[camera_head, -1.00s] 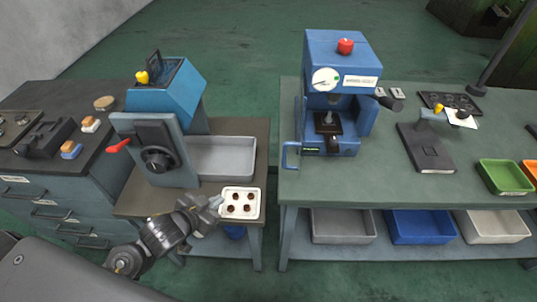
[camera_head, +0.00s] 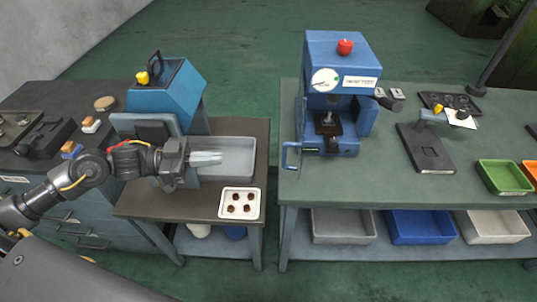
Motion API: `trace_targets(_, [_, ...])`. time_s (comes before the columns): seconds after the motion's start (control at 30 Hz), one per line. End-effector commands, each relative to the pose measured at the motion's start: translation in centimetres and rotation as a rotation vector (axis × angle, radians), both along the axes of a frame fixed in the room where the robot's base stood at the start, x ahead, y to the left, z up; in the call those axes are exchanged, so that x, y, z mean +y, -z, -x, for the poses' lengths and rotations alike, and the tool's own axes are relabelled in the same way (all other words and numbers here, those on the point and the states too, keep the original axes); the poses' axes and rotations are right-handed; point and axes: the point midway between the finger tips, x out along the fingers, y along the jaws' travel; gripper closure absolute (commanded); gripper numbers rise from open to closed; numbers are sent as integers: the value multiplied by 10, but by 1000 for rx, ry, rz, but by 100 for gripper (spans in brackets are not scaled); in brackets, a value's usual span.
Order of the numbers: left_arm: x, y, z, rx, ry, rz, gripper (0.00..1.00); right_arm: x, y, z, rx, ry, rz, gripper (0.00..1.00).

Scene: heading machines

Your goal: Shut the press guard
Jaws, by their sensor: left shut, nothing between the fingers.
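The blue press (camera_head: 337,50), with a round gauge and a red button on top, stands on the right bench. Its front is open, and a die block with a small upright part (camera_head: 327,121) shows inside. A narrow blue guard panel with a loop handle (camera_head: 290,156) stands at the press's left side, out from the front, so the guard looks open. My left gripper (camera_head: 212,158) is shut and empty. It is in front of the blue machine on the left table, pointing right, left of the handle and apart from it. My right gripper is not in view.
A grey tray (camera_head: 238,150) and a white tray with several dark parts (camera_head: 240,203) lie on the left table. A gap separates the two benches. A black stand (camera_head: 425,147) and a green bin (camera_head: 504,177) are right of the press.

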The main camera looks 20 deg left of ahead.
Motion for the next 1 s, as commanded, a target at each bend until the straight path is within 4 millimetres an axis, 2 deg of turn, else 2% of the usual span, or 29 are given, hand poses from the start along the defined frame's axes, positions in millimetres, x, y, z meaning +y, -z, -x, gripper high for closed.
trace_targets(0.17, [-24,-5,-9,-5,1,5,100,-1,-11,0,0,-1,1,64])
trace_targets(0.4, [-72,-5,-27,-4,2,4,100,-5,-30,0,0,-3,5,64])
trace_targets(0.6, [-104,-4,-39,-2,0,2,100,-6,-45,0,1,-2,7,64])
trace_targets(0.8, [-123,0,-46,-2,0,0,100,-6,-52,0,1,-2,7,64])
trace_targets(1.0, [-127,2,-48,-2,-1,-1,100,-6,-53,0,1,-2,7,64])
